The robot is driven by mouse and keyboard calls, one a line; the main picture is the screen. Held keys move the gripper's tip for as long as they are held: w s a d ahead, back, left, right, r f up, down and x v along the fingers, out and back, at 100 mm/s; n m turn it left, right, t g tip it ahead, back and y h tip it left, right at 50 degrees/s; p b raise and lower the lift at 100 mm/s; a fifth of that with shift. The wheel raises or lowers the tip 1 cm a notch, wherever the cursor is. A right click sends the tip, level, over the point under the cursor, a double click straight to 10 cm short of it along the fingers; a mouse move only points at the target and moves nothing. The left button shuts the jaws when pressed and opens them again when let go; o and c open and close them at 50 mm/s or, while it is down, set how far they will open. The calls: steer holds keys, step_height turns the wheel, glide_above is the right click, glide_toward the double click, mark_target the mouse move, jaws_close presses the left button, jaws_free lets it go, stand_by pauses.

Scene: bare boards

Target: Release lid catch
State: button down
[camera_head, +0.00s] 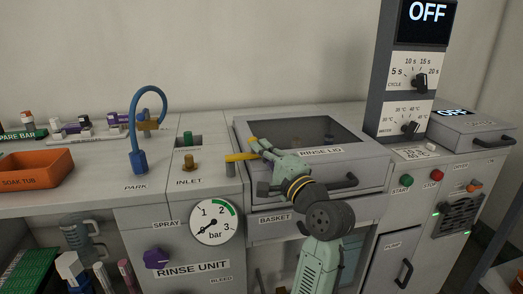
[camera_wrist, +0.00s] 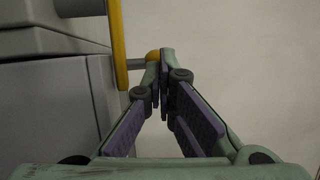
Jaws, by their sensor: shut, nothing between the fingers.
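The rinse lid (camera_head: 353,143), a dark window in a grey frame with a front handle, lies closed on the rinse unit. A yellow catch lever (camera_head: 240,156) sits at the lid's left front corner, above a short grey post. In the wrist view the yellow lever (camera_wrist: 118,45) runs up the left of the fingers, with a grey pin beside it ending in a yellow rounded tip. My gripper (camera_head: 259,149) is at the right end of the lever. Its fingers (camera_wrist: 161,75) are shut and empty, close to the yellow tip; whether they touch is unclear.
The pressure gauge (camera_head: 214,222) and the inlet knob (camera_head: 189,161) are left of the lid. A blue spray hose (camera_head: 139,160) stands farther left. The tall control column (camera_head: 386,75) rises behind right. The lid handle (camera_head: 339,183) is close to my arm.

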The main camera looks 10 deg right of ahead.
steer(key=shift+w+d+n+g+y, duration=0.15)
steer(key=shift+w+n+g+y, duration=0.5)
steer(key=shift+y, duration=0.45)
steer(key=shift+w+d+p, duration=0.15)
steer(key=shift+w+p, duration=0.45)
steer(key=shift+w, duration=0.3)
steer(key=shift+d+f, duration=0.1)
